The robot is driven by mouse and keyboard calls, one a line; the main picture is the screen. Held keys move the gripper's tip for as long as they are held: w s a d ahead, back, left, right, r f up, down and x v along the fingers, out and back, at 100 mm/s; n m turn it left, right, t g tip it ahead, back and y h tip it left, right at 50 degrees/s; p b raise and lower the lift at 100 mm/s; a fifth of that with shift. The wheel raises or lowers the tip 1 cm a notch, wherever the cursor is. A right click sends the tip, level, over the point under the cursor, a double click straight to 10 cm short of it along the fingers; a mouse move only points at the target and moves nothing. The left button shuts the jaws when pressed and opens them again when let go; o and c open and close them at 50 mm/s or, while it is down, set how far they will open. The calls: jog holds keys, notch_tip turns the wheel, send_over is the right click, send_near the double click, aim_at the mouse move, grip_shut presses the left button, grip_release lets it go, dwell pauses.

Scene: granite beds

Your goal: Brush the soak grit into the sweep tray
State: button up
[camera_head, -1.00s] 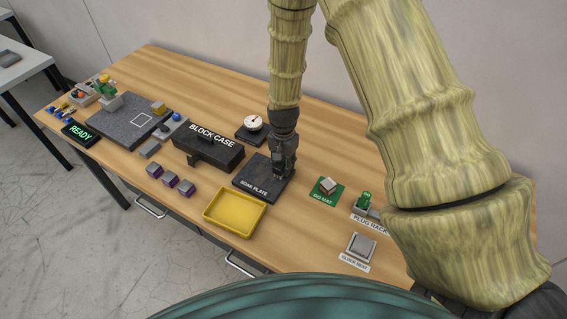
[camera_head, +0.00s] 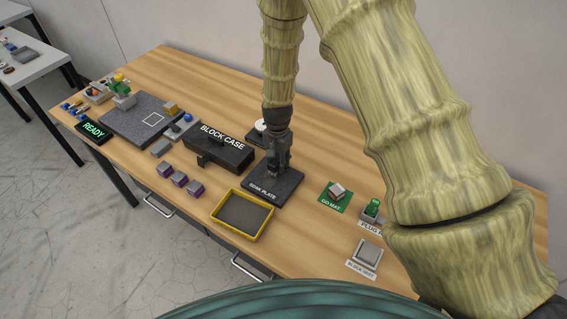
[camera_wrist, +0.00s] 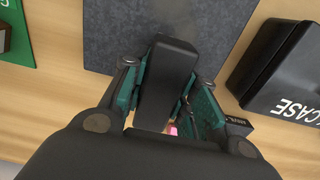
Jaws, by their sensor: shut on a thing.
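The soak plate (camera_head: 288,190) is a dark slab on the wooden table, and it fills the upper middle of the wrist view (camera_wrist: 110,40). My gripper (camera_head: 275,170) is low over the plate. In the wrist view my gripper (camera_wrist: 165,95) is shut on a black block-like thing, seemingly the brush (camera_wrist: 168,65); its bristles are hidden. A faint lighter smear shows on the plate beyond it. The sweep tray (camera_head: 217,211) has a yellow rim and stands in front of the plate.
The green go mat (camera_head: 334,197) with a block lies to the right. Several purple-sided blocks (camera_head: 180,178) sit left of the tray.

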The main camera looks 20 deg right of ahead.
aim_at(293, 175)
jog(key=shift+w+a, duration=0.6)
jog(key=shift+w, duration=0.2)
jog(key=shift+w+a, duration=0.6)
jog(key=shift+w, duration=0.2)
jog(key=shift+s+d+f, duration=0.1)
jog(key=shift+s+d, duration=0.45)
jog(key=shift+s, duration=0.2)
jog(key=shift+s+d+f, duration=0.1)
jog(key=shift+s+d, duration=0.4)
jog(key=shift+s, duration=0.2)
jog(key=shift+s+d+r+p, duration=0.15)
jog(key=shift+s+d+p, duration=0.25)
jog(key=shift+s+d, duration=0.75)
jog(key=shift+s+d+r+p, duration=0.1)
jog(key=shift+s+d+p, duration=0.25)
jog(key=shift+s+d, duration=0.8)
jog(key=shift+s+a, duration=0.2)
jog(key=shift+a, duration=0.1)
jog(key=shift+r, duration=0.15)
jog(key=shift+r+p, duration=0.6)
jog(key=shift+r, duration=0.2)
